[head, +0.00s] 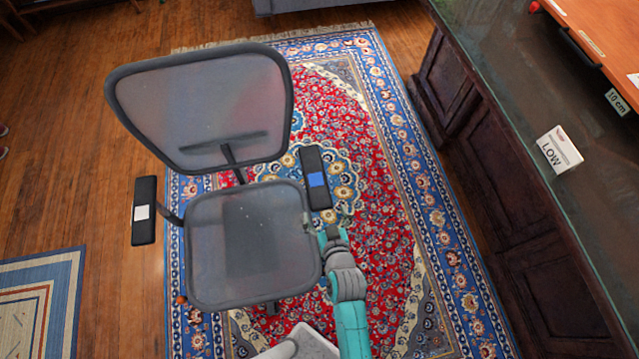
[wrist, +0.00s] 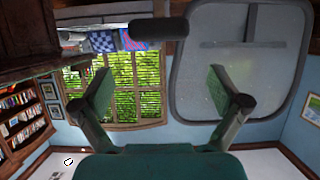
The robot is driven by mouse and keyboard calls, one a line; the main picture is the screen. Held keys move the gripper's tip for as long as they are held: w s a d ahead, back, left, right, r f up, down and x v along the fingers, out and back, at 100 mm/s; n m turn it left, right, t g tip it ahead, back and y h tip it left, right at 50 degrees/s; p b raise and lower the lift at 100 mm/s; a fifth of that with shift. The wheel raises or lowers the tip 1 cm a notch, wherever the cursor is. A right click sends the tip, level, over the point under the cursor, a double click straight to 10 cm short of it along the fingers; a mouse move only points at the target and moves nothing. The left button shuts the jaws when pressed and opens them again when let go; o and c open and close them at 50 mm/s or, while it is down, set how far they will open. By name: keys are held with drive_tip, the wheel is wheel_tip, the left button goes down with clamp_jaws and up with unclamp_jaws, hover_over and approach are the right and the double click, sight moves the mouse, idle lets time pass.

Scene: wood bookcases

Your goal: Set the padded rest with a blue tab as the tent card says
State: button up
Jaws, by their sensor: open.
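A grey mesh office chair (head: 250,245) stands on the rug. Its right armrest, a black padded rest (head: 316,195), has a blue tab (head: 317,179). The left padded rest (head: 145,190) has a white tab. A white tent card (head: 560,150) on the dark desk reads "LOW". My gripper (head: 328,236) is just below the blue-tab rest in the head view. In the wrist view my gripper (wrist: 160,75) is open and empty, fingers wide apart. A dark padded rest (wrist: 158,31) lies beyond the fingertips, apart from them; its tab is not visible there.
The dark desk (head: 500,75) runs along the right side. The chair's mesh back (wrist: 240,70) fills the wrist view's upper right. Patterned rug (head: 400,240) lies clear between chair and desk.

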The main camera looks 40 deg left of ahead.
sight(319, 192)
drive_tip(key=x, duration=1)
drive_tip(key=shift+w+a, duration=0.15)
drive_tip(key=c, duration=1.7)
drive_tip(key=shift+f, duration=3.25)
drive_tip(key=o, duration=1.7)
drive_tip(key=shift+f, duration=0.15)
